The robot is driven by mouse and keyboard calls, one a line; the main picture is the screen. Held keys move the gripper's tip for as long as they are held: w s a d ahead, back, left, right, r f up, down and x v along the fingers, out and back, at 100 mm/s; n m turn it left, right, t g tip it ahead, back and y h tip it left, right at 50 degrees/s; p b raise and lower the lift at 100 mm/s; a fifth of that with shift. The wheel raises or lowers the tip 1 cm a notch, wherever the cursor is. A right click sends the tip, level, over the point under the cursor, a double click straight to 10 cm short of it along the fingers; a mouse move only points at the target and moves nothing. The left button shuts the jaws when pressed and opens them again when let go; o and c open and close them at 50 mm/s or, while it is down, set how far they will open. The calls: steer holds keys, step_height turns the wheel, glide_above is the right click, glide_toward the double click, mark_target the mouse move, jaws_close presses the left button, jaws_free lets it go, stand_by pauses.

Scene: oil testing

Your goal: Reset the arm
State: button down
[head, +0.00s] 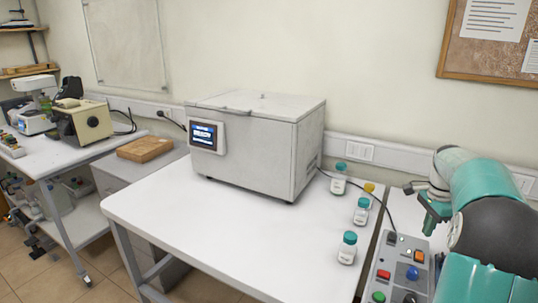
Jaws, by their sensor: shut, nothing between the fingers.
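My arm, teal and black, comes in at the right edge of the head view. My gripper (430,218) points down above the right-hand side table, behind the control box. It is shut with nothing in it, and it is apart from the bottles and the box. Its fingertips are small and partly hidden in this view.
A grey-white machine (250,140) with a lit screen stands on the white table (200,235). Several white bottles, including a teal-capped one (347,248), stand along the table's right side. A control box (400,272) with coloured buttons sits below my gripper. The table's front is clear.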

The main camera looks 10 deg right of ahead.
steer(key=s+a+r+n+t+h, duration=0.15)
steer(key=a+r+n, duration=0.3)
steer(key=a, duration=0.65)
steer(key=s+a+r+n+t, duration=0.15)
steer(key=a+r+n, duration=0.3)
steer(key=a, duration=0.75)
steer(key=s+a+f+n+t+y, duration=0.1)
steer(key=s+a+f+n+t, duration=0.1)
steer(key=s+a+n, duration=0.9)
steer(key=s+a+f, duration=0.1)
steer(key=s+a, duration=0.4)
steer(key=a, duration=0.1)
steer(key=shift+s+a+f+t, duration=0.2)
steer(key=shift+f+t, duration=0.1)
steer(key=shift+f, duration=0.05)
